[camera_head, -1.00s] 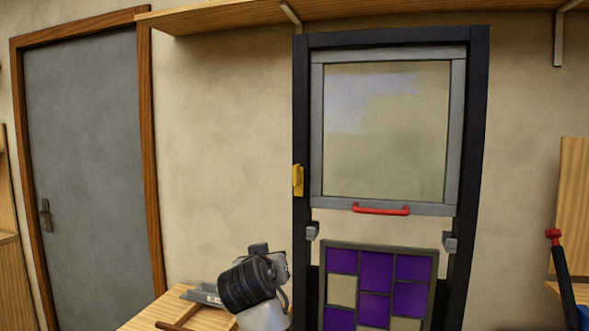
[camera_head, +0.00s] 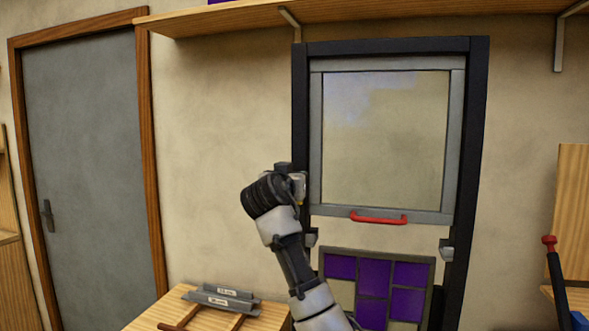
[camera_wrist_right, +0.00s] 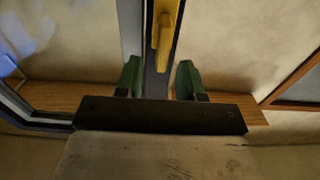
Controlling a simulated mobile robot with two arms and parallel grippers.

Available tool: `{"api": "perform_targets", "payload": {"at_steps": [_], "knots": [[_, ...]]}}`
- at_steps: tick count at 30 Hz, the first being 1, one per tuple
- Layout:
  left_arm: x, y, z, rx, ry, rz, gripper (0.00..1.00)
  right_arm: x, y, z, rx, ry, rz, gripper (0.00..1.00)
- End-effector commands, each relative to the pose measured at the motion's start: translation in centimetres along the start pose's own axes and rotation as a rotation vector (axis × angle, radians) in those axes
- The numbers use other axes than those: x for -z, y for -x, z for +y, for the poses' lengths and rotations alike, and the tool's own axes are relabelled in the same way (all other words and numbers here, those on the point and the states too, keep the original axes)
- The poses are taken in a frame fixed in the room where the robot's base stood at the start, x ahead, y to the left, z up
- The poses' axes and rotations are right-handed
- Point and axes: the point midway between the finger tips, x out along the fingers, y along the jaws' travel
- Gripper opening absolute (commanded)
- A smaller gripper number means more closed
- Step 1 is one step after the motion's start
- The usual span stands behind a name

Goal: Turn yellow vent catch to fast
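The yellow vent catch (camera_wrist_right: 165,28) is on the dark left post of the window frame. In the right wrist view its lever lies along the post. In the head view my gripper hides nearly all of it. My right gripper (camera_wrist_right: 158,78) is open, with its green fingers on either side of the post and nothing held between them. The catch shows beyond the fingertips, in line with the gap. In the head view the right gripper (camera_head: 292,186) is at the left post, at catch height. My left gripper is in neither view.
The grey-framed vent sash (camera_head: 455,140) has a red handle (camera_head: 378,217) at its bottom. A purple leaded panel (camera_head: 373,275) stands below. A wooden shelf (camera_head: 380,8) runs above. Grey bars (camera_head: 222,295) lie on a wooden table at lower left. A grey door (camera_head: 95,160) is at left.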

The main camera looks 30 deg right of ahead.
Motion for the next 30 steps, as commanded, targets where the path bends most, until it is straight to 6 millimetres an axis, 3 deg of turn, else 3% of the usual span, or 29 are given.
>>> {"api": "perform_targets", "payload": {"at_steps": [6, 15, 23, 30], "knots": [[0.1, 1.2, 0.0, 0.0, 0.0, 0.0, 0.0, 0.1, -2.0, 0.0, 0.0, 0.002, 0.0, 0.38], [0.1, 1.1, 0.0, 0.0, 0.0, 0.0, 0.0, 0.0, -2.2, 0.0, 0.0, 0.0, 0.0, 0.38], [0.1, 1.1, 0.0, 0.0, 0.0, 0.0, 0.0, 0.0, -2.2, 0.0, 0.001, 0.0, 0.0, 0.0], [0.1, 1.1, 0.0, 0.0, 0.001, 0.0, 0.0, 0.0, -2.2, -0.1, 0.001, 0.008, 0.0, 0.0]]}}
